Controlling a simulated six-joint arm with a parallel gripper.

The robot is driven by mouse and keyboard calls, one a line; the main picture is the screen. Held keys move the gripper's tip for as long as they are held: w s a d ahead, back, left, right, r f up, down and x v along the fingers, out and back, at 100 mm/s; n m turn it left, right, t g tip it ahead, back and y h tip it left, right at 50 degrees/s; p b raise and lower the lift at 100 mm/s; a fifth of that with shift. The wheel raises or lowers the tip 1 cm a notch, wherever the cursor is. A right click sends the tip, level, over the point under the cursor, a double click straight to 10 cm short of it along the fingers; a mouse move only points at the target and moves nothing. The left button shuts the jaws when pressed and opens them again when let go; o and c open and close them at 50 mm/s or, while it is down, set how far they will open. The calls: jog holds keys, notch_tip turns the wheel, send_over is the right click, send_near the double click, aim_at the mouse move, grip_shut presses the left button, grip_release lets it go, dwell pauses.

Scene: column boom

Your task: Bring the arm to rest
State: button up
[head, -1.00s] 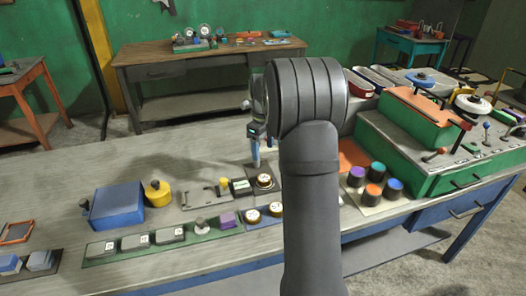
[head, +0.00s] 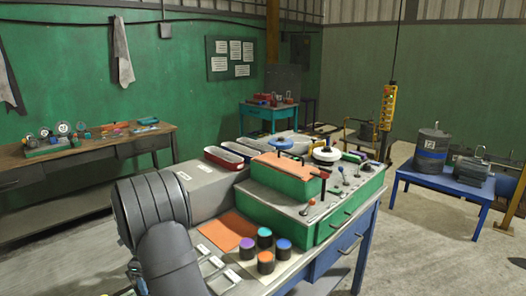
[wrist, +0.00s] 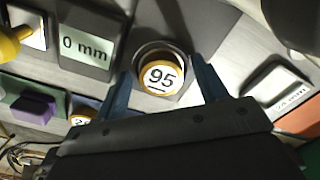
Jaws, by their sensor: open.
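In the wrist view my gripper (wrist: 163,66) is open, with its two blue fingers apart. A round piece with an orange rim and a white face marked 95 (wrist: 161,78) sits in the round hole of a dark block, in the space between the fingers. No contact between fingers and piece can be made out. In the head view only my dark arm shows at the lower left; my gripper is out of that picture.
Near the fingers are a block marked 0 mm (wrist: 86,43), a purple block (wrist: 32,106) and a yellow knob (wrist: 10,44). In the head view, coloured-top cylinders (head: 265,262) and a green control box (head: 270,205) stand right of my arm.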

jog(key=shift+r, duration=2)
jog(key=shift+f, duration=0.15)
